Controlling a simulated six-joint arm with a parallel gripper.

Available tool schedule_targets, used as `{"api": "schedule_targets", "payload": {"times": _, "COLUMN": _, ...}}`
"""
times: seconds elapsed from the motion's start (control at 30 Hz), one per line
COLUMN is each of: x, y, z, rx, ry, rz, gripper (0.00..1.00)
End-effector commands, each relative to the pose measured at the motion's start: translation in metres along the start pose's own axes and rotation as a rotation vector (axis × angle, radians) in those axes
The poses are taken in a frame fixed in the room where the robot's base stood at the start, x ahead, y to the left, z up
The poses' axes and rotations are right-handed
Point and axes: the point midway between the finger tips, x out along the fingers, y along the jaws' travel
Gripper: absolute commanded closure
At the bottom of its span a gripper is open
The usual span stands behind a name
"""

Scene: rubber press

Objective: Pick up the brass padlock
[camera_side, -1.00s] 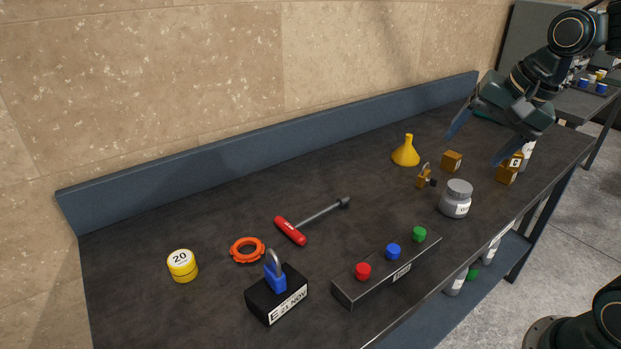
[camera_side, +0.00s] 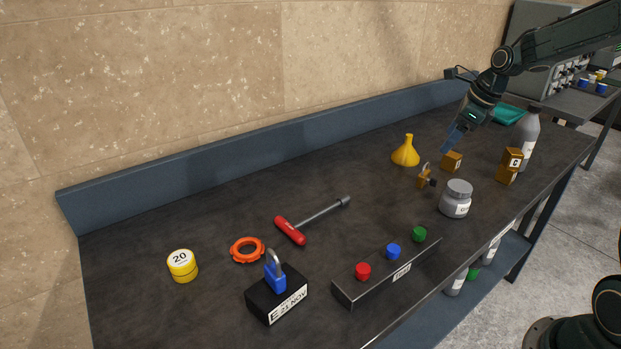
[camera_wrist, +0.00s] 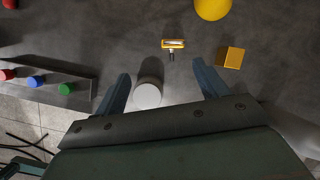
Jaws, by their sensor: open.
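The brass padlock (camera_side: 424,180) stands on the dark bench between the yellow funnel and the grey-lidded jar, its shackle up. In the wrist view the padlock (camera_wrist: 173,44) is a small gold block ahead of the fingertips, roughly between their lines. My gripper (camera_side: 455,139) is above the bench, up and to the right of the padlock in the side view, pointing down. In the wrist view my gripper (camera_wrist: 162,75) has its two blue fingers wide apart with nothing held between them. The padlock is apart from the fingers.
The yellow funnel (camera_side: 405,154), a wooden cube (camera_side: 452,161) and the grey-lidded jar (camera_side: 456,199) stand close around the padlock. The button box (camera_side: 388,270) is in front.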

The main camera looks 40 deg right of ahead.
Motion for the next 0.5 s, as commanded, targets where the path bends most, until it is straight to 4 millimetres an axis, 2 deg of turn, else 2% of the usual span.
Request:
{"api": "schedule_targets", "payload": {"times": 0.1, "x": 0.013, "y": -0.016, "z": -0.008, "rx": 0.131, "ry": -0.004, "rz": 0.009, "gripper": 0.27}}
{"api": "schedule_targets", "payload": {"times": 0.2, "x": 0.019, "y": -0.023, "z": -0.012, "rx": 0.197, "ry": -0.006, "rz": 0.012, "gripper": 0.27}}
{"api": "schedule_targets", "payload": {"times": 0.5, "x": 0.022, "y": -0.026, "z": -0.013, "rx": 0.229, "ry": -0.008, "rz": 0.013, "gripper": 0.27}}
